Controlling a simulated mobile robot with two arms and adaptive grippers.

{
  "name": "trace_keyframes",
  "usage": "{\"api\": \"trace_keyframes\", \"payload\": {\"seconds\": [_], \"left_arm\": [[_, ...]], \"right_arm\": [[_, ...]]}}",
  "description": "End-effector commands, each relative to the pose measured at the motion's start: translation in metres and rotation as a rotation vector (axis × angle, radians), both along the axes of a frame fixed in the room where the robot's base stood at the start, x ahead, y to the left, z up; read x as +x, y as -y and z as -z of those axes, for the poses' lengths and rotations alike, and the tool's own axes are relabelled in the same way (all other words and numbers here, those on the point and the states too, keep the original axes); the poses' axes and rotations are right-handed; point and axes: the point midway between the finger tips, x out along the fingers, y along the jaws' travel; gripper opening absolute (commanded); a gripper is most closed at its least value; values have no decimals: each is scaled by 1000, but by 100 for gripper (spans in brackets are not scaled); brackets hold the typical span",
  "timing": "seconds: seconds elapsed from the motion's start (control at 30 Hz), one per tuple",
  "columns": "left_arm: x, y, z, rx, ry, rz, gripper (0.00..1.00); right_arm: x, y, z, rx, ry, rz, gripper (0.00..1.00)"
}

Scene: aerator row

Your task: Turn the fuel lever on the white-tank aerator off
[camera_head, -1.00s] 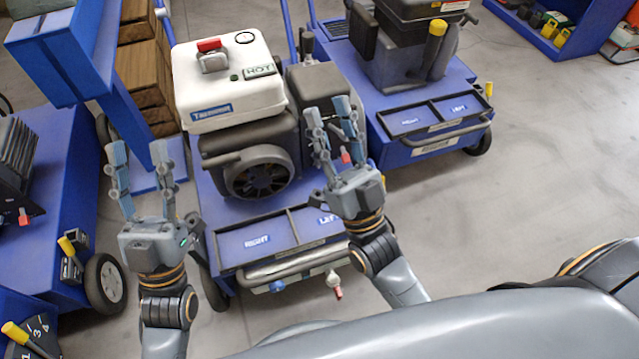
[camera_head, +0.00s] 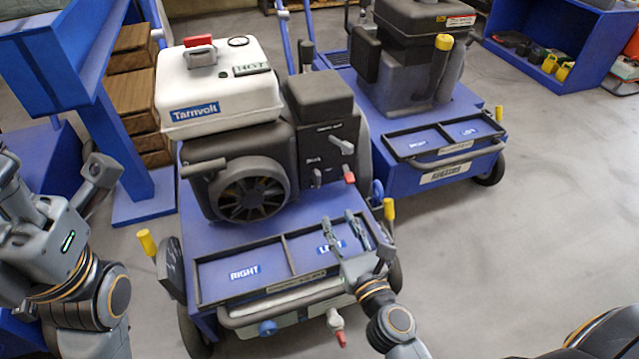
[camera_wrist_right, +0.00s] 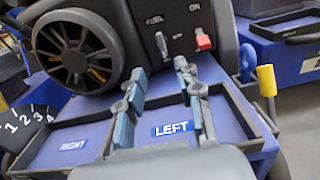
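The white-tank aerator (camera_head: 215,85) stands in the middle of the head view. Its control panel faces forward, right of the round fan cover. In the right wrist view the grey fuel lever (camera_wrist_right: 161,46) sits under the word FUEL, pointing roughly down and slightly tilted. A red-tipped control (camera_wrist_right: 203,41) is beside it, near ON and OFF marks. My right gripper (camera_head: 343,230) is open and empty over the tray's LEFT compartment, below and apart from the panel. Its two fingers show in the wrist view (camera_wrist_right: 160,80).
The aerator's front tray (camera_head: 285,246) has RIGHT and LEFT compartments. Yellow-capped posts (camera_head: 147,242) stand at its sides. A dark-tank aerator (camera_head: 425,50) is behind right, and a blue bench (camera_head: 110,45) is at left. Floor at right is clear.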

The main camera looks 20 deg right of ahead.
Motion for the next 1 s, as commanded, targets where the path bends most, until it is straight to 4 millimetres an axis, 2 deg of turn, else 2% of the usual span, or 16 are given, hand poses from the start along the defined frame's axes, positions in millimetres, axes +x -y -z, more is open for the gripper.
{"api": "trace_keyframes", "payload": {"seconds": [0.13,0.4,0.6,0.8,1.0], "left_arm": [[3,0,0,0,-21,0,41],[3,-1,4,-1,-30,2,41],[2,0,4,0,-16,1,41],[2,0,2,2,-9,0,41],[0,0,-1,1,1,0,41]], "right_arm": [[22,-1,-4,-5,4,-1,35],[79,-2,-3,-8,4,1,35],[112,-4,0,-7,2,1,35],[129,-4,0,-8,1,3,35],[132,-4,-1,-7,0,2,35]]}}
